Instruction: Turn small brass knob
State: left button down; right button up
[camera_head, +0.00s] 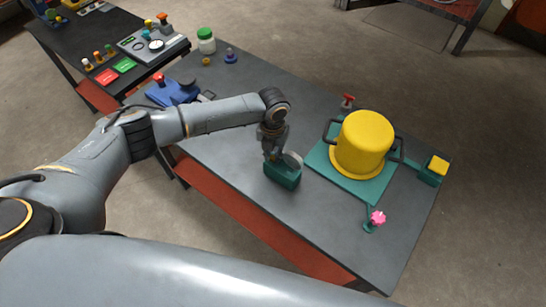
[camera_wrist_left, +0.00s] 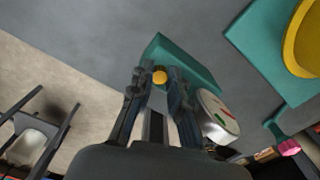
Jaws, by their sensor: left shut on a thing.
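The small brass knob (camera_wrist_left: 160,77) shows in the left wrist view as a round yellow-gold knob on a teal box (camera_wrist_left: 192,64). My left gripper (camera_wrist_left: 158,82) points at the box and is shut on the knob, with a finger on each side. In the head view, my left gripper (camera_head: 272,155) comes down on the teal box (camera_head: 282,176), and the knob is hidden there. A round white-faced gauge (camera_wrist_left: 217,115) is beside the gripper; its silvery rim (camera_head: 293,159) shows behind the box in the head view. My right gripper is in neither view.
A yellow pot (camera_head: 363,143) with dark handles stands on a teal plate (camera_head: 325,167) to the right. A pink knob (camera_head: 377,218) is near the front right. A blue device (camera_head: 173,92) and a green-lidded jar (camera_head: 206,40) stand at the back left.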

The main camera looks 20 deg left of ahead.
pick_arm(q)
jog(key=m, duration=0.1)
jog(key=m+b, duration=0.1)
jog(key=m, duration=0.1)
jog(key=f+m, duration=0.1)
jog(key=shift+s+d, duration=0.2)
jog(key=shift+s, duration=0.15)
jog(key=m, duration=0.2)
jog(key=shift+r+m+b, duration=0.1)
jog(key=shift+m+b, duration=0.25)
jog(key=shift+m, duration=0.05)
jog(key=c, duration=0.9)
grip_release()
jog(key=shift+d, duration=0.1)
jog(key=shift+o, duration=1.1)
jog(key=shift+w, duration=0.2)
jog(key=shift+w+r, duration=0.1)
jog(key=shift+r, duration=0.1)
